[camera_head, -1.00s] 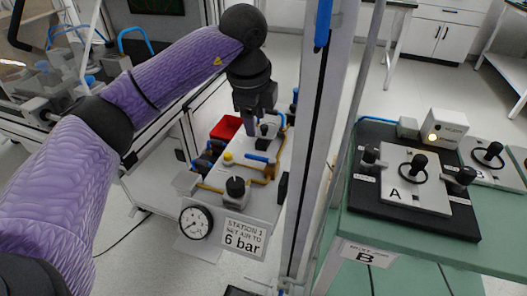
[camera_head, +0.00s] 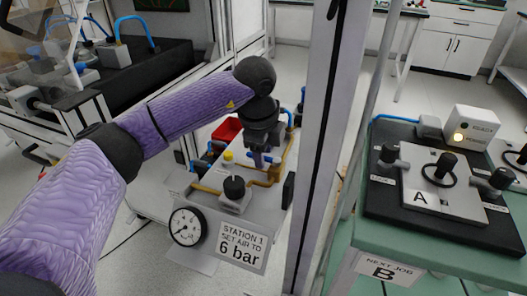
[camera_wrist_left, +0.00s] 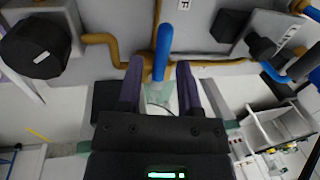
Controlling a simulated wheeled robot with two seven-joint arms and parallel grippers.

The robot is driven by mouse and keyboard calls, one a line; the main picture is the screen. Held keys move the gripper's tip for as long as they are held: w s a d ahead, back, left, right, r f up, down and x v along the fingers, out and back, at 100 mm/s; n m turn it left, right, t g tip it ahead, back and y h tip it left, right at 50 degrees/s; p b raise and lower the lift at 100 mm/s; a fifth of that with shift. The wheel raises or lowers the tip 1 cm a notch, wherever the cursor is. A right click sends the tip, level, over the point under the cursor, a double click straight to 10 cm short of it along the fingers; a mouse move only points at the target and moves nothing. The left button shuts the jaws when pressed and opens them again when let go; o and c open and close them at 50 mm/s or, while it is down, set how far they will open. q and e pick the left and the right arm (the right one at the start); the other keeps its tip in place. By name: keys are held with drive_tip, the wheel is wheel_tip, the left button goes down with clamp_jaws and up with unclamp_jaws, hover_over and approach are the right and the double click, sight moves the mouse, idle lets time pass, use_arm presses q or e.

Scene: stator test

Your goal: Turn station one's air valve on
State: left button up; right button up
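Station one's air valve has a blue lever handle (camera_wrist_left: 163,45) on a brass pipe. In the left wrist view it reaches down between my left gripper's fingers (camera_wrist_left: 160,75). The fingers are apart, one on each side of the handle, with gaps visible. A label ending in F (camera_wrist_left: 183,5) is near the handle. My right gripper is not in view.
A black regulator knob (camera_head: 234,187), a gauge (camera_head: 186,227) and a "6 bar" sign (camera_head: 241,247) are at the station's front. A red bin (camera_head: 227,130) is behind. A grey post (camera_head: 329,130) stands close to the right, before a green bench (camera_head: 450,255).

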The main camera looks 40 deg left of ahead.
use_arm(q)
clamp_jaws()
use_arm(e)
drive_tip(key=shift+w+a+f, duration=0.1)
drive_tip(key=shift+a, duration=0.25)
